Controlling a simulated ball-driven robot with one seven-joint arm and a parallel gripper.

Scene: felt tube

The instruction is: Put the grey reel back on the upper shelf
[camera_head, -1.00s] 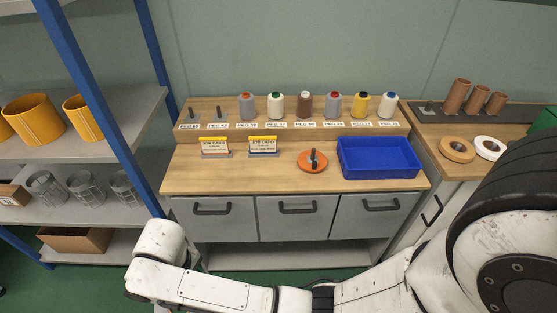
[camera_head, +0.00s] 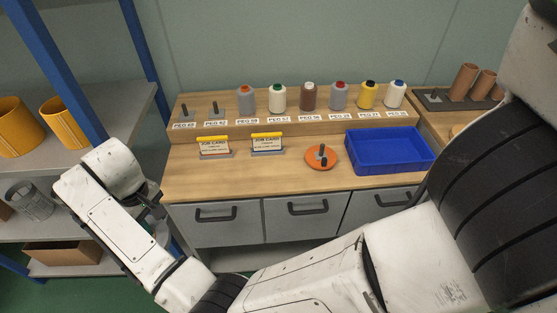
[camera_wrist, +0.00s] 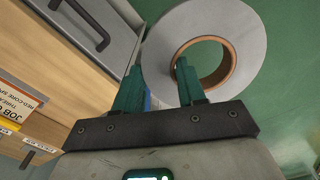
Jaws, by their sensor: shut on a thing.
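The grey reel (camera_wrist: 254,22), a wide grey ring with a brown core, shows in the wrist view at the end of my gripper (camera_wrist: 158,88). The gripper's green fingers are shut on the reel's ring, one finger reaching into the core and the other at the outer side. In the head view my gripper (camera_head: 150,208) is partly hidden by my wrist, beside the left rack and in front of the workbench; the reel is mostly hidden there. The rack's upper shelf (camera_head: 115,118) bears orange-yellow cylinders (camera_head: 17,128).
The rack's blue post (camera_head: 70,78) stands near my wrist. The lower shelf holds a grey mesh cylinder (camera_head: 30,199); a cardboard box (camera_head: 62,253) sits below. The workbench (camera_head: 230,180) carries job cards, an orange disc (camera_head: 320,157), a blue tray (camera_head: 431,160) and a row of spools.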

